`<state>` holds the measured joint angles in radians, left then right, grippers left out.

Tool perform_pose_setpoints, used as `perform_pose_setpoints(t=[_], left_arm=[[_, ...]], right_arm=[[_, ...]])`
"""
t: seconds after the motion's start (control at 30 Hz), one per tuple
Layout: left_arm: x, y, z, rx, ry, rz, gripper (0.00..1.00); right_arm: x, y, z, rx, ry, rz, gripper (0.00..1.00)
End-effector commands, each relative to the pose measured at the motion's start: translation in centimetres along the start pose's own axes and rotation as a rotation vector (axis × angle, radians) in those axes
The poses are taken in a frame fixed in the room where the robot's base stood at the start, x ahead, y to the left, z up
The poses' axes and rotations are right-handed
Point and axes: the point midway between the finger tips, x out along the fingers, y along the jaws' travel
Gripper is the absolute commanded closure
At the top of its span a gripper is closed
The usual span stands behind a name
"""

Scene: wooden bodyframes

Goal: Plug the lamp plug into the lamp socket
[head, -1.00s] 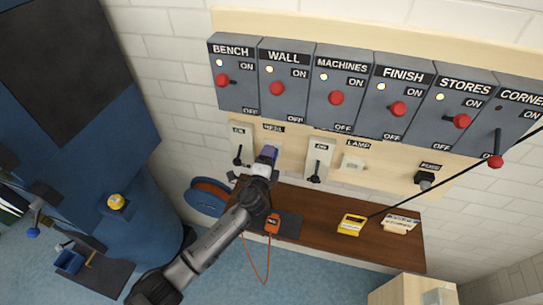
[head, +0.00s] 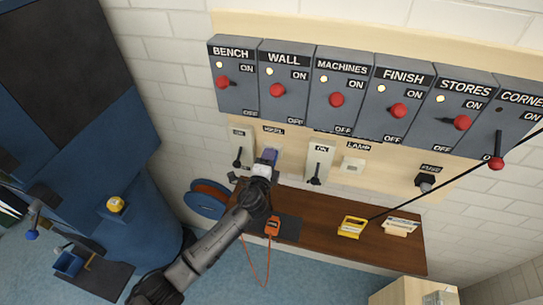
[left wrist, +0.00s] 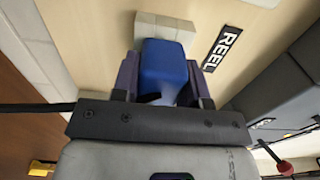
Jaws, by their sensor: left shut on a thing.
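The lamp socket (head: 353,164) is a small pale block under the LAMP label, right of a lever switch (head: 318,165). My left gripper (head: 267,162) is at the wall beneath the REEL label, left of that switch and apart from the lamp socket. In the left wrist view its fingers (left wrist: 160,82) are shut on a blue plug (left wrist: 163,68), against or just in front of a pale socket block (left wrist: 165,27). I cannot tell whether it is seated there. I cannot identify a lamp plug for certain. My right gripper is not in view.
A row of grey switch boxes (head: 337,92) hangs above the sockets. Below is a brown bench (head: 325,218) with an orange device (head: 272,226) and a yellow item (head: 351,227). A blue reel (head: 207,198) is at left. A black line crosses at right.

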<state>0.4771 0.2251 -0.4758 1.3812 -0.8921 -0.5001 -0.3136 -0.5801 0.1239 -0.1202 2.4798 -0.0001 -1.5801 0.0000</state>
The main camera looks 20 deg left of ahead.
Motion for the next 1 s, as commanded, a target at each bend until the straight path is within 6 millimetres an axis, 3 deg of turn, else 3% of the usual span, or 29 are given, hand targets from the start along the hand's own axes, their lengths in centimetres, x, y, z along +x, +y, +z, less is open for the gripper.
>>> perform_pose_setpoints(t=[1.0], left_arm=[[-1.1,-0.1,0.0,0.0,0.0,-0.001,0.88]], right_arm=[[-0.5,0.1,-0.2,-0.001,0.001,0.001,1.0]])
